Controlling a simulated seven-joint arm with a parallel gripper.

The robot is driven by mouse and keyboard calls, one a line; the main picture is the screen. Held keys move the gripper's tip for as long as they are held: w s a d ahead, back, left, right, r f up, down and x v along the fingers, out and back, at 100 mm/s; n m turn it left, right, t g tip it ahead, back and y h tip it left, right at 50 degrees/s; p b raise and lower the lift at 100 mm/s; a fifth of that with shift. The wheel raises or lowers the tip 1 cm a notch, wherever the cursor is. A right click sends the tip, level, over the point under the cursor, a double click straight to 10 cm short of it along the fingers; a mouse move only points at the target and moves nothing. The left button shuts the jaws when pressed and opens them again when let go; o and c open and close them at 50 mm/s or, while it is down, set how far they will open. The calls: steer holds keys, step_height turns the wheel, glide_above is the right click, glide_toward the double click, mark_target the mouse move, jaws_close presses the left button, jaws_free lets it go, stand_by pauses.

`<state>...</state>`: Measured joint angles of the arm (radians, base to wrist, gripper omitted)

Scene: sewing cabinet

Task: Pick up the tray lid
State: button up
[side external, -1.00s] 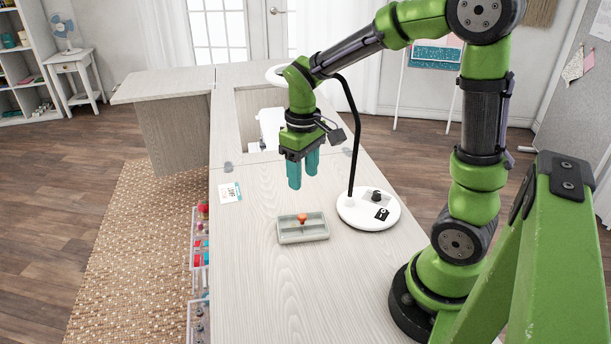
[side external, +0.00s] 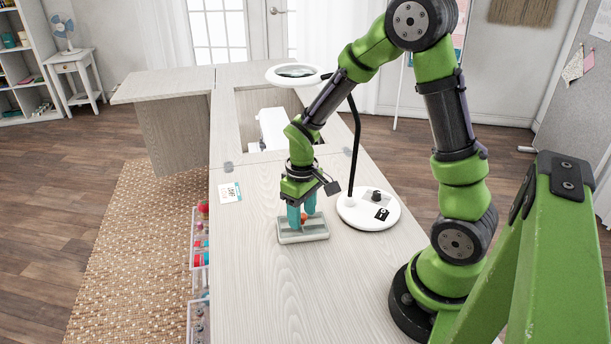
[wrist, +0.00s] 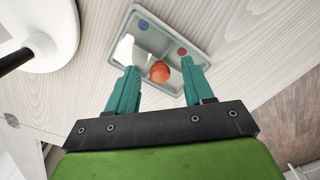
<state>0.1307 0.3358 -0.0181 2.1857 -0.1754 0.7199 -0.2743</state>
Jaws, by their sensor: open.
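A small grey-green tray (side external: 288,238) lies on the cabinet top, and its rim also shows in the wrist view (wrist: 205,58). A round orange knob (wrist: 159,72) stands at its middle; it looks like the handle of a clear lid, but the lid's own edges are hard to make out. My gripper (side external: 301,215) points down over the tray, its teal fingers low and apart. In the wrist view the open fingers (wrist: 161,84) are on either side of the knob, with gaps between. The side view shows the knob partly hidden by the fingers.
A magnifier lamp's white base (side external: 368,208) and black stem stand close to the right of the tray. A white card (side external: 230,192) lies to the left. Blue (wrist: 143,24) and red (wrist: 181,51) round items show in the tray. The cabinet top nearer the camera is clear.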

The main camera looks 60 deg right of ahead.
jaws_close()
